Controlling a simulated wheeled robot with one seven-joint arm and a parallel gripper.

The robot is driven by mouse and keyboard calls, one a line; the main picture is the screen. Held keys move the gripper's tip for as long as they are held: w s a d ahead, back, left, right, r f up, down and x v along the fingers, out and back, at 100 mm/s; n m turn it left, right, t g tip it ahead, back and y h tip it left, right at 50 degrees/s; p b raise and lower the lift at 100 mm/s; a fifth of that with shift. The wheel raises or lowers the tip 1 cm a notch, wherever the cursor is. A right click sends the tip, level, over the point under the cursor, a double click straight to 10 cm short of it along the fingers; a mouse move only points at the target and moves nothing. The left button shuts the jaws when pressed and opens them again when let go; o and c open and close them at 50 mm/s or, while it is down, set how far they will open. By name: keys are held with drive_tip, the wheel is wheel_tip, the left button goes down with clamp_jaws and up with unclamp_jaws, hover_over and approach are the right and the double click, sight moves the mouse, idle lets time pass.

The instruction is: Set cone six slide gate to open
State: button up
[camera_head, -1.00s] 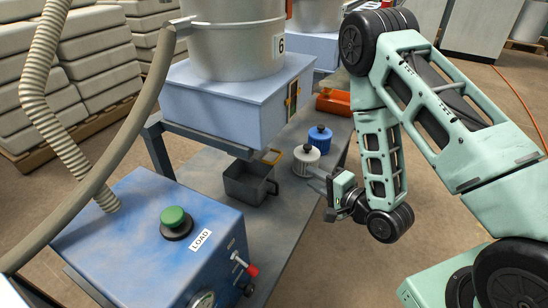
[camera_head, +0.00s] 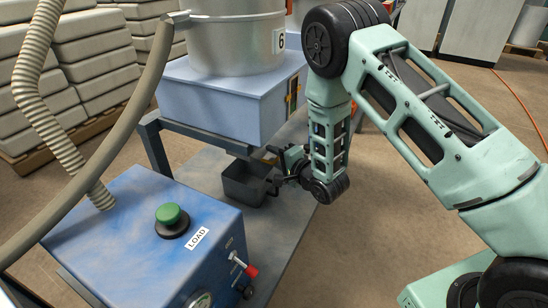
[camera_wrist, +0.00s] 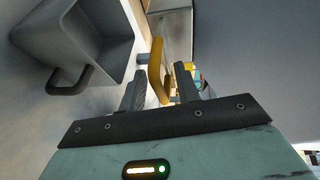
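Cone six (camera_head: 238,45) is a grey metal cone labelled 6, standing on a pale blue box (camera_head: 215,105). In the wrist view, the yellow handle (camera_wrist: 155,70) of its slide gate lies between my gripper's two fingers, with gaps on both sides. My gripper (camera_head: 272,166) is open below the front of the box, just above the grey bin. It also shows in the wrist view (camera_wrist: 160,72). In the head view my gripper largely hides the handle, and I cannot make out how far the gate is pulled.
The grey bin (camera_head: 243,183) with a dark handle stands on the bench just below my gripper; it also shows in the wrist view (camera_wrist: 84,38). A blue control box (camera_head: 135,235) with a green button (camera_head: 172,218) is at the front left.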

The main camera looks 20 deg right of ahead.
drive_tip(key=shift+w+a, duration=0.1)
drive_tip(key=shift+w, duration=0.15)
clamp_jaws()
drive_tip(key=shift+s+d+f, duration=0.2)
drive_tip(key=shift+s+d, duration=1.65)
drive_tip(key=shift+s, duration=0.1)
drive_tip(key=shift+c, duration=0.2)
unclamp_jaws()
drive_tip(key=shift+o, duration=0.2)
drive_tip(key=shift+w, duration=0.1)
drive_tip(key=shift+r, duration=0.1)
